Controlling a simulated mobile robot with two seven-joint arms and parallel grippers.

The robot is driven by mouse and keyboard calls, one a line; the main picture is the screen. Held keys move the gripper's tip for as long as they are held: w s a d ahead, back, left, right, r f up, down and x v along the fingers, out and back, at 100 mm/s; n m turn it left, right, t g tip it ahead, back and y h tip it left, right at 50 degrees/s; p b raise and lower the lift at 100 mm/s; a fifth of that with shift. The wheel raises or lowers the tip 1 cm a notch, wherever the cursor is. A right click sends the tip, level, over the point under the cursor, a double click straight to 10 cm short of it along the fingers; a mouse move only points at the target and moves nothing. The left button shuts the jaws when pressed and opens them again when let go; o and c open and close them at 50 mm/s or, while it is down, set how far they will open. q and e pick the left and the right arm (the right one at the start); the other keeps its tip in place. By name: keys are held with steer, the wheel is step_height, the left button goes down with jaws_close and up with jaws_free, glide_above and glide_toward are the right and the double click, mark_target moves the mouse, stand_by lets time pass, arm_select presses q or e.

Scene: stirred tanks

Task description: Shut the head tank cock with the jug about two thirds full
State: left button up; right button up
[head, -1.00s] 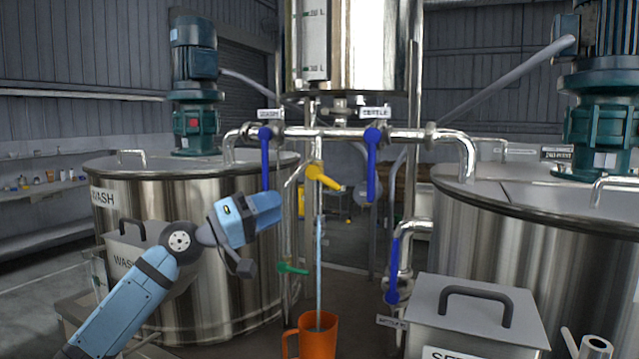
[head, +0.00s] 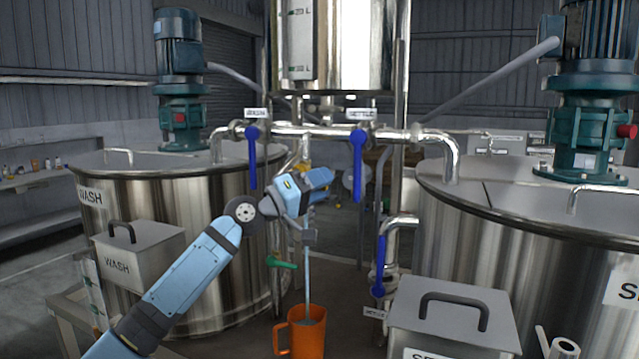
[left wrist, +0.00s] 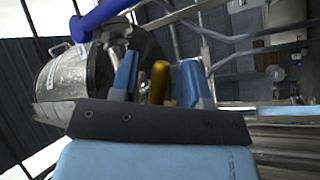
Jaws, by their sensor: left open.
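The head tank (head: 350,50) is a steel vessel with a level scale at the top of the head view. A thin stream of liquid (head: 307,275) falls below it into an orange jug (head: 300,343) with its handle at the left. Some liquid shows inside the jug, but its exact level is unclear. In the left wrist view the yellow cock handle (left wrist: 158,82) shows between the two blue fingers of the open left gripper (left wrist: 160,78). My right gripper is out of view.
Blue-handled cocks (head: 252,155) (head: 358,165) hang on the pipe either side, and a green handle (head: 281,262) sits lower left. The wash tank (head: 120,200) stands left, another stirred tank (head: 480,230) right. A lidded grey box (head: 450,325) stands right of the jug.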

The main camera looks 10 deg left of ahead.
arm_select(q)
jaws_close()
steer(key=shift+s+d+r+n+t+b, duration=0.15)
steer(key=shift+n+t+b, duration=0.1)
steer(key=shift+n+t, duration=0.25)
steer(key=shift+w+d+r+n+t+b, duration=0.1)
steer(key=shift+n+t+b, duration=0.1)
steer(key=shift+n+t, duration=0.3)
steer(key=shift+r+n+t, duration=0.4)
steer(key=shift+n, duration=0.6)
steer(key=shift+r+n+t+y+p, duration=0.15)
steer(key=shift+r+n+t+y, duration=0.1)
steer(key=shift+n+t, duration=0.5)
steer(key=shift+r+n+t+y+p, duration=0.15)
steer(key=shift+r+n+t, duration=0.1)
steer(key=shift+n+t, duration=0.45)
steer(key=shift+g, duration=0.25)
jaws_free()
